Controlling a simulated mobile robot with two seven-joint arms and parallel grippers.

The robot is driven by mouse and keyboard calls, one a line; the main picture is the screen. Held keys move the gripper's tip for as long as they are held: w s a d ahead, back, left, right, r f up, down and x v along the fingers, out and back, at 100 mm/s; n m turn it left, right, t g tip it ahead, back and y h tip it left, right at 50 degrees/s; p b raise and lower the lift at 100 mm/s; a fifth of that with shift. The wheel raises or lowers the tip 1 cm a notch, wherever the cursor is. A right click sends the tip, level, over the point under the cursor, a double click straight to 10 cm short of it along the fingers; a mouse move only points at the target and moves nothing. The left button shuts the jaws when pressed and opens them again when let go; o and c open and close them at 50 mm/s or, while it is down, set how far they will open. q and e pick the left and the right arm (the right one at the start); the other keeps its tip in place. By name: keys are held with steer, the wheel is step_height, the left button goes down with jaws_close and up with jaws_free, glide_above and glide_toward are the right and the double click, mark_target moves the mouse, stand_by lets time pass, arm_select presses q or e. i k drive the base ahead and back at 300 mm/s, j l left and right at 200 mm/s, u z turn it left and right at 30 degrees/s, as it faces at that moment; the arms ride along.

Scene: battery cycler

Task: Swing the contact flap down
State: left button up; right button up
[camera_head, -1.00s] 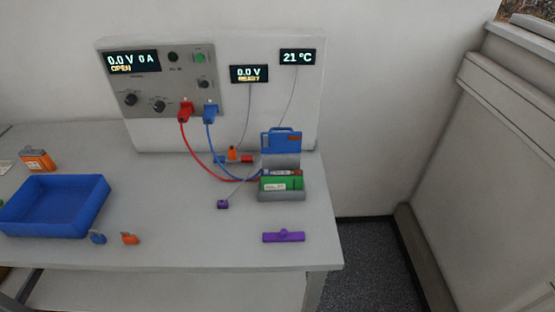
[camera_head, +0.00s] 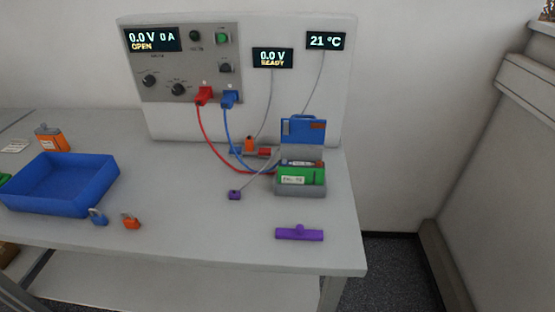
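The contact flap (camera_head: 303,130) is blue with a small brown-red patch. It stands raised at the back of a grey holder (camera_head: 300,190) on the right part of the table. A green battery with a white label (camera_head: 292,180) sits in the holder, with a dark and reddish part along its top. Red and blue leads run from the power panel to the holder area. Neither of my grippers shows in this view.
The table (camera_head: 180,215) carries a blue tray (camera_head: 60,205), small blue (camera_head: 97,217) and orange (camera_head: 131,221) padlock-like items, a purple bar (camera_head: 299,233) in front of the holder and a small purple block (camera_head: 234,195). The panel (camera_head: 185,65) reads 0.0 V, OPEN.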

mark_target(305, 130)
steer(key=i+l+u, duration=0.15)
steer(key=l+u, duration=0.8)
steer(key=l, duration=0.15)
steer(key=l+u, duration=0.5)
steer(key=i+l+u, duration=0.2)
steer(key=l+u, duration=0.25)
steer(key=l, duration=0.25)
steer(key=l+u, duration=0.5)
steer(key=l, duration=0.2)
steer(key=l+u, duration=0.45)
steer(key=l, duration=0.35)
